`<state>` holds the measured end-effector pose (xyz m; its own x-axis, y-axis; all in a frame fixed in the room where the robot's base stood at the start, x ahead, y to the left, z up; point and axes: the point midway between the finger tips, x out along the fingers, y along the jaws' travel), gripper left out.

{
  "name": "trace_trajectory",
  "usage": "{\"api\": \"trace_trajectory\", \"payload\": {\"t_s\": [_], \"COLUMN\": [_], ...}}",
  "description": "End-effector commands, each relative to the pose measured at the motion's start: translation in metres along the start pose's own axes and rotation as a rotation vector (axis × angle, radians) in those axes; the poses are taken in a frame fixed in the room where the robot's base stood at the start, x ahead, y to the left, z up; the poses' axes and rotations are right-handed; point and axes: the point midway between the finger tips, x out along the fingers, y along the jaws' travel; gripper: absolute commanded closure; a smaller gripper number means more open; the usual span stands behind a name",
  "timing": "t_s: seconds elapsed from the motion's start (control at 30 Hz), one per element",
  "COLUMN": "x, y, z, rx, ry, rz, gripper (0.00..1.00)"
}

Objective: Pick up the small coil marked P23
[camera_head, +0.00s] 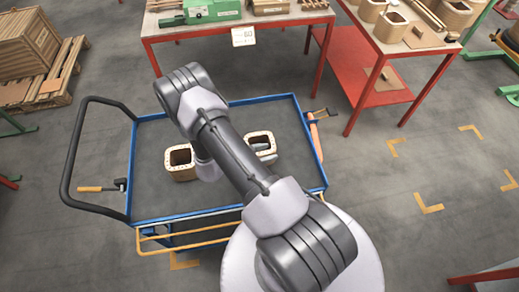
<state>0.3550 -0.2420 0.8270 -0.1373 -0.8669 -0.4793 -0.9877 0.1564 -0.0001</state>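Two tan, squarish hollow coils stand on the dark cart top. The left coil (181,163) shows almost whole, with a dark square opening. The right coil (259,136) is partly covered by my arm, and a pale grey part shows at its opening. No P23 marking can be read on either, and I cannot tell which one is the small coil. My arm crosses above the cart, and a pale wrist part shows between the coils, close to the left one. My gripper's fingers are mostly hidden behind the arm, so their opening and any contact cannot be told.
The cart (230,208) has a blue rim and a black push handle (76,150) at left. A hammer (103,187) lies at its left edge, and an orange-handled tool (316,137) at its right. Red tables (355,45) stand behind.

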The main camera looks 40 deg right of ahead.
Motion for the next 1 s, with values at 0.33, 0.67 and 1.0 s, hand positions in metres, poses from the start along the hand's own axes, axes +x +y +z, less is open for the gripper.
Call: {"api": "trace_trajectory", "payload": {"t_s": [0.33,0.67,1.0], "x": [-0.0002,-0.0003,-0.0003], "y": [0.0002,0.0003,0.0004], "z": [0.0002,0.0003,0.0004], "rx": [0.000,0.000,0.000], "ry": [0.000,-0.001,-0.001], "rz": [0.001,0.001,0.001], "gripper": [1.00,1.00,1.00]}}
